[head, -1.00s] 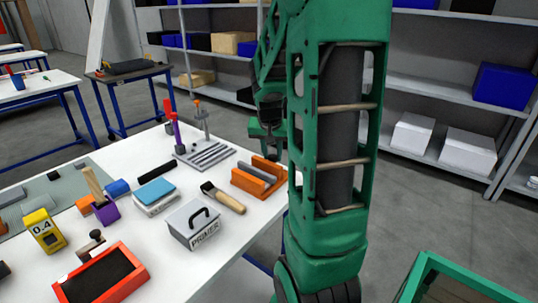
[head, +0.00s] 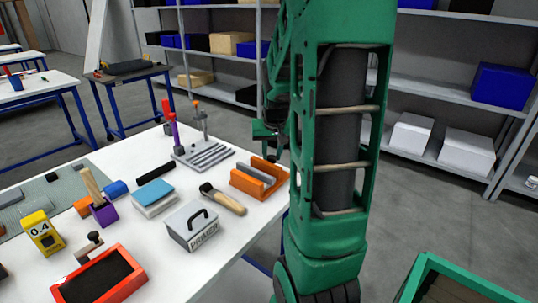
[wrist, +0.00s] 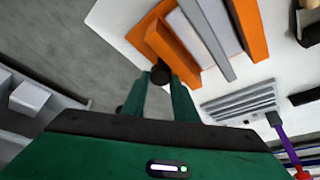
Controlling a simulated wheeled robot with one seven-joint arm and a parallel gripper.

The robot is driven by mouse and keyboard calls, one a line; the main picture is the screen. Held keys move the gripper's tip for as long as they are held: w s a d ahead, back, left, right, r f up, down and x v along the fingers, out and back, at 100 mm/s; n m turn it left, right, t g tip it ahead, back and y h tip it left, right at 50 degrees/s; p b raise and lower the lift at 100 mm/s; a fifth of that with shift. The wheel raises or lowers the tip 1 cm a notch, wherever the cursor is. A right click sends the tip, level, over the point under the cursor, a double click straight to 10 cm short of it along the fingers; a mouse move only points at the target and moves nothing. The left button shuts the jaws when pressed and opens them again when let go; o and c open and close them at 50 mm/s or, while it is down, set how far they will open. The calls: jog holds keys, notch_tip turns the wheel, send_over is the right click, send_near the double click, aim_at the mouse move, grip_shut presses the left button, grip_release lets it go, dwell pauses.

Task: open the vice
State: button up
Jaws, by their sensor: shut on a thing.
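The vice (head: 260,178) is an orange body with grey jaw bars, on the right end of the white table, beside my arm column. In the wrist view the vice (wrist: 250,30) fills the top middle, with a gap showing between its light and darker grey bars. A round dark knob (wrist: 160,73) sits at its near end. My gripper (wrist: 160,84) has its two green fingers on either side of this knob and is shut on it.
A slotted grey rack (head: 205,154) with upright tools stands behind the vice. A wooden-handled brush (head: 225,200) and a grey primer box (head: 192,226) lie to its left. Shelves (head: 455,100) stand behind, and a green-rimmed crate (head: 470,275) is at the lower right.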

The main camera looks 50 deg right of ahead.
jog(key=shift+s+a+f, duration=0.1)
jog(key=shift+a+f, duration=0.15)
jog(key=shift+a, duration=0.1)
dwell(0.3)
jog(key=o, duration=1)
